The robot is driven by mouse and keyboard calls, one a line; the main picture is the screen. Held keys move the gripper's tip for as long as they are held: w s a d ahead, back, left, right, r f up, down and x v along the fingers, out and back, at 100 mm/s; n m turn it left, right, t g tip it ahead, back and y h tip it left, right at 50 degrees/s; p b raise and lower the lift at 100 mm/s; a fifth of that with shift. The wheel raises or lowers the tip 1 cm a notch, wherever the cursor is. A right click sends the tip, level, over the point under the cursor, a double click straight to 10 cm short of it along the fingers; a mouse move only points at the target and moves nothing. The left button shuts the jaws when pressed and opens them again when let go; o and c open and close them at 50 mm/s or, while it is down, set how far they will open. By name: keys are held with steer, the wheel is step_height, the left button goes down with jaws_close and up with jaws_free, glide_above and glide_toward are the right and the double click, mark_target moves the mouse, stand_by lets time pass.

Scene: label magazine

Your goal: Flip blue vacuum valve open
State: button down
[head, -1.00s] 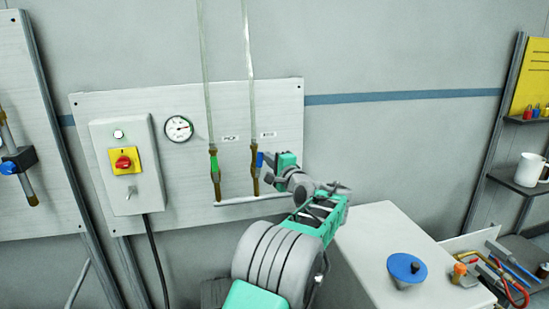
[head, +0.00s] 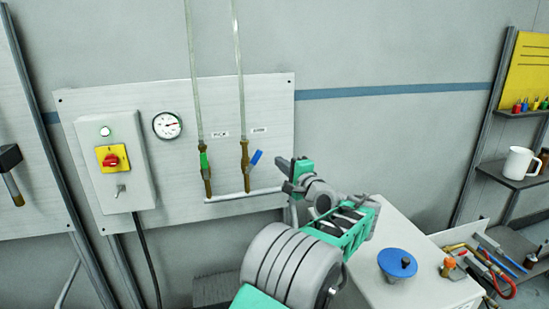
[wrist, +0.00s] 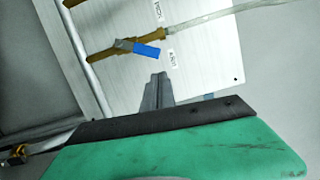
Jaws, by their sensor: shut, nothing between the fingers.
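The blue valve handle (head: 256,157) sits on a brass valve body (head: 245,168) on the right-hand clear tube. It slants up and to the right, at an angle to the vertical pipe. In the wrist view the blue handle (wrist: 147,50) points off its brass body (wrist: 112,50). My gripper (head: 281,164) is to the right of the blue handle, apart from it. In the wrist view its fingertips (wrist: 158,76) are together, empty, a short way below the handle. The green valve handle (head: 204,160) on the left tube lies along its pipe.
A grey switch box (head: 120,185) with a red knob (head: 111,160) and a round gauge (head: 167,125) are left of the valves. The wall right of my gripper is clear.

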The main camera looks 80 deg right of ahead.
steer(key=w+a+r+n+t+y+p, duration=0.1)
steer(key=w+a+r+n+y+p, duration=0.5)
steer(key=w, duration=1.1)
steer(key=w+a+r+n+t+y+p, duration=0.1)
steer(key=w+a+r+t, duration=0.15)
steer(key=w+a, duration=1.1)
steer(key=w+a+r+n+t+y+p, duration=0.1)
steer(key=w+a+r+n+y+p, duration=0.3)
steer(key=w, duration=1.7)
steer(key=s+d+f+g+h, duration=0.3)
steer(key=s+d+g+h, duration=0.65)
steer(key=s+d, duration=0.35)
steer(key=s+d+f+n+g, duration=0.1)
steer(key=s+n+g, duration=0.4)
steer(key=s, duration=0.6)
steer(key=s+d+f+n+g+h, duration=0.1)
steer(key=s+n+g, duration=0.4)
steer(key=s, duration=0.6)
steer(key=shift+d+f, duration=0.25)
steer(key=shift+d, duration=0.2)
